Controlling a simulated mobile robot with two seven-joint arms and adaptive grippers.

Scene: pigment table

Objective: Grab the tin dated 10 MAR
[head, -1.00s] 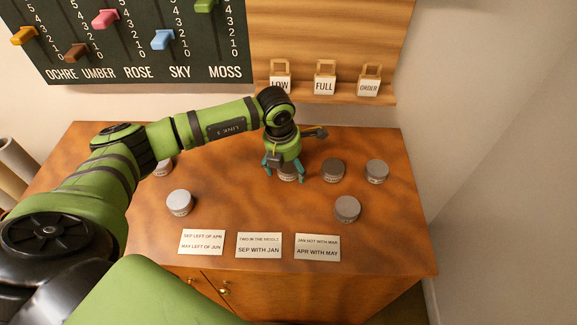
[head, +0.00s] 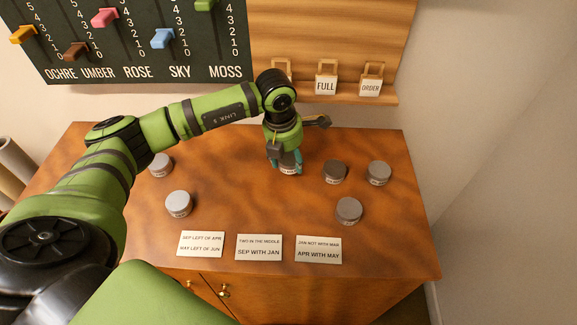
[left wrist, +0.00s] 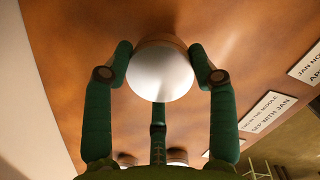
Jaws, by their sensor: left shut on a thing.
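My left gripper (head: 287,163) is shut on a grey tin (head: 290,169) near the back middle of the wooden table. In the left wrist view, the pale round lid of this held tin (left wrist: 160,73) sits between the green fingers of the gripper (left wrist: 159,68). The tin's label is partly covered and too small to read, so I cannot tell its date. It looks slightly raised, but I cannot tell its height over the table. My right gripper is not in view.
Other tins stand apart: back left (head: 160,165), front left (head: 179,204), dark-lidded right of the gripper (head: 335,171), far right (head: 378,173) and front right (head: 349,210). Three clue cards (head: 258,247) lie along the table's front edge. A wooden ledge (head: 345,97) with tags is behind.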

